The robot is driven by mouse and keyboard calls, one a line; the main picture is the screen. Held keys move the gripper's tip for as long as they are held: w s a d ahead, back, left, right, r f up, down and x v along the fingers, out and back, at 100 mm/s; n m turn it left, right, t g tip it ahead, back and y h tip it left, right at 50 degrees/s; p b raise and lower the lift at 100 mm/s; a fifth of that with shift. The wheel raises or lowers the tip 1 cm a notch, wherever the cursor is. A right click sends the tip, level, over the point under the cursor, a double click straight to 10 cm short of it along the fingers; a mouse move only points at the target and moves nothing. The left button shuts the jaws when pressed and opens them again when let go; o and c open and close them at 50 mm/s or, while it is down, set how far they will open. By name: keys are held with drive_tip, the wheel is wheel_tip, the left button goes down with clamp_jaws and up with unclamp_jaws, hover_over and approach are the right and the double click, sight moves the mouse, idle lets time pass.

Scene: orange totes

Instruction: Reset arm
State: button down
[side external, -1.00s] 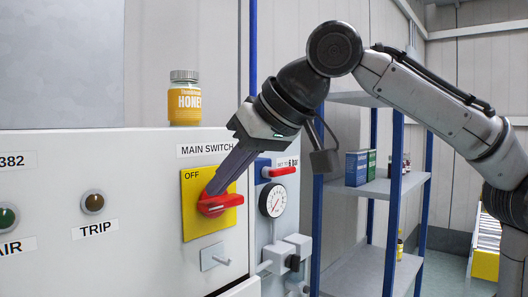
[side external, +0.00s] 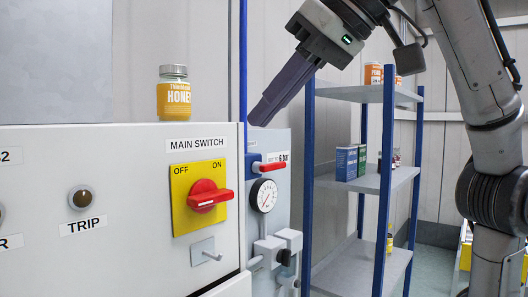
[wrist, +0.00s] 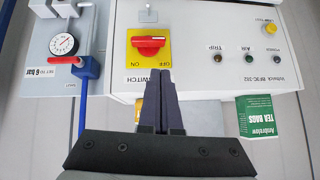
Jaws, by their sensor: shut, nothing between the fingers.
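My gripper (side external: 262,112) is shut and empty, raised in the air to the upper right of the main switch and apart from it. In the wrist view its two dark fingers (wrist: 162,88) lie together. The main switch is a red handle (side external: 209,196) on a yellow plate (side external: 183,217) marked OFF and ON. The handle lies about level, its long end to the right in the side view. The red handle also shows in the wrist view (wrist: 148,43), clear beyond the fingertips.
A honey jar (side external: 174,94) stands on the cabinet (side external: 120,142). A pressure gauge (side external: 264,196) with a red lever (side external: 270,166) is right of the cabinet. A blue-post shelf (side external: 374,184) holds boxes and cans. A green tea bags box (wrist: 262,118) shows in the wrist view.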

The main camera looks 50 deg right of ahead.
drive_tip(key=d+m+h, duration=0.2)
drive_tip(key=d+m, duration=0.1)
drive_tip(key=d, duration=0.8)
drive_tip(key=s+d+f+g+h, duration=0.1)
drive_tip(key=s+d+f, duration=0.2)
drive_tip(key=d+f, duration=0.4)
drive_tip(key=s+f+n+g+y, duration=0.1)
drive_tip(key=s+f, duration=0.2)
drive_tip(key=f, duration=1.3)
drive_tip(key=s+a+f+n+g+y, duration=0.1)
drive_tip(key=s+f+n, duration=0.1)
drive_tip(key=f, duration=1.4)
drive_tip(key=shift+s+f, duration=0.4)
drive_tip(key=shift+s, duration=0.4)
